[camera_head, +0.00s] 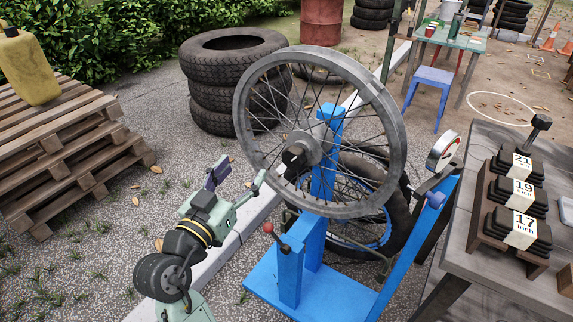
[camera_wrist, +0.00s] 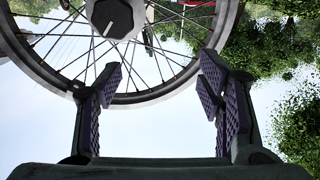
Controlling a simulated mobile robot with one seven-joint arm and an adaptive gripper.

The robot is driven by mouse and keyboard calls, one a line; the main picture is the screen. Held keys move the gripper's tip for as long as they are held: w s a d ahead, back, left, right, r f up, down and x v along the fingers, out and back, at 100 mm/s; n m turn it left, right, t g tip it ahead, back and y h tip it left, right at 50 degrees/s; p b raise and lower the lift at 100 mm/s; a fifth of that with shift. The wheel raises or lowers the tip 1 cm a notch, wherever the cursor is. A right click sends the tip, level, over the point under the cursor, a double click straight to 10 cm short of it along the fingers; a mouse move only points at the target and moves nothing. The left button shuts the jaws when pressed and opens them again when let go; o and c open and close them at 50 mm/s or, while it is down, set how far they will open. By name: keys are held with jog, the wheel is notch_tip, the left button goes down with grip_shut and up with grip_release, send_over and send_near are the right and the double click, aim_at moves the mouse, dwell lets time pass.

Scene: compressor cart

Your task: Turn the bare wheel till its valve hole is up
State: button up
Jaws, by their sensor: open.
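The bare spoked wheel (camera_head: 386,107) is mounted upright on the blue stand (camera_head: 322,175), with a dark hub knob (camera_head: 296,156) facing my side. My gripper (camera_head: 238,176) is open and empty, left of the hub and near the wheel's lower left rim, seemingly apart from it. In the wrist view the wheel's rim (camera_wrist: 150,97) arcs across the top, with the knob (camera_wrist: 112,17) showing a white line. My open gripper (camera_wrist: 155,92) frames part of the rim beyond its padded fingers. I cannot make out the valve hole in either view.
A red-knobbed lever (camera_head: 270,230) and a gauge (camera_head: 443,150) are on the blue stand. Another wheel with a tyre (camera_head: 392,215) is behind it. Stacked tyres (camera_head: 212,85), a pallet (camera_head: 60,140) and a bench (camera_head: 490,290) surround the stand.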

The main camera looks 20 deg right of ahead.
aim_at(291, 160)
jog(key=shift+o, duration=0.2)
jog(key=s+d+g, duration=0.1)
jog(key=d+f+m+h, duration=0.1)
jog(key=s+d+f+g, duration=0.1)
jog(key=d, duration=0.1)
jog(key=shift+s+d+f+m+g+h, duration=0.1)
jog(key=shift+s+f+m+g+h, duration=0.05)
jog(key=shift+s+m+g+h, duration=0.15)
jog(key=p+x, duration=0.2)
jog(key=x, duration=0.7)
jog(key=shift+d, duration=0.1)
jog(key=shift+w+d, duration=0.5)
jog(key=shift+d, duration=0.05)
grip_shut()
